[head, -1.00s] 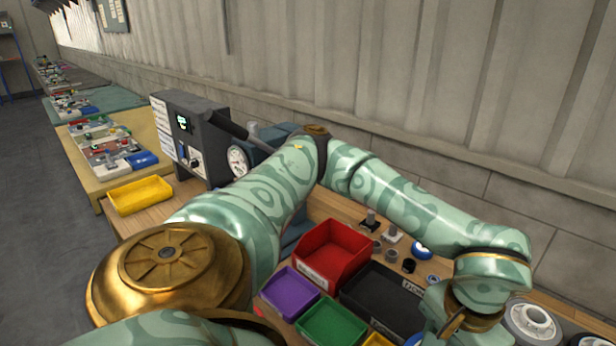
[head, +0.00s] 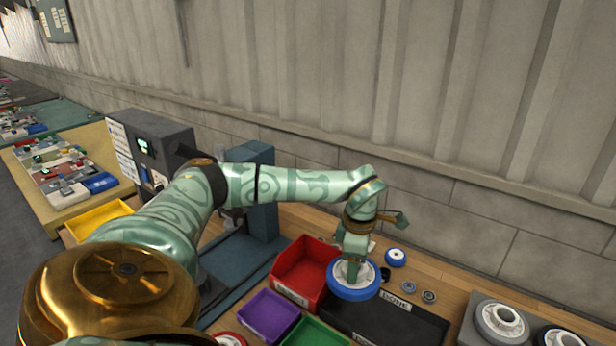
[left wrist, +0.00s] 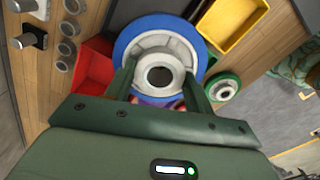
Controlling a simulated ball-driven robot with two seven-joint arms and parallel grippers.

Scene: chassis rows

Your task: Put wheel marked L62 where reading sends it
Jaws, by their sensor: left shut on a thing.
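My left gripper (head: 353,270) is shut on a wheel with a blue tread and a pale grey hub (head: 354,292). It holds the wheel above the bench, where it overlaps the red bin (head: 297,270) and the black bin (head: 400,328) in the head view. The wheel also shows in the left wrist view (left wrist: 126,48), its dark bore facing the camera between my fingers. No L62 mark is readable on it. A grey box with a green display (head: 150,150) stands at the left. My right gripper is not in view.
A purple bin (head: 268,315) and a green bin (head: 315,335) are in front of the red one. Small blue and grey rollers (head: 396,257) stand behind the black bin. Wheels on grey plates (head: 500,318) are at right. A green wheel (left wrist: 222,88) shows in the wrist view.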

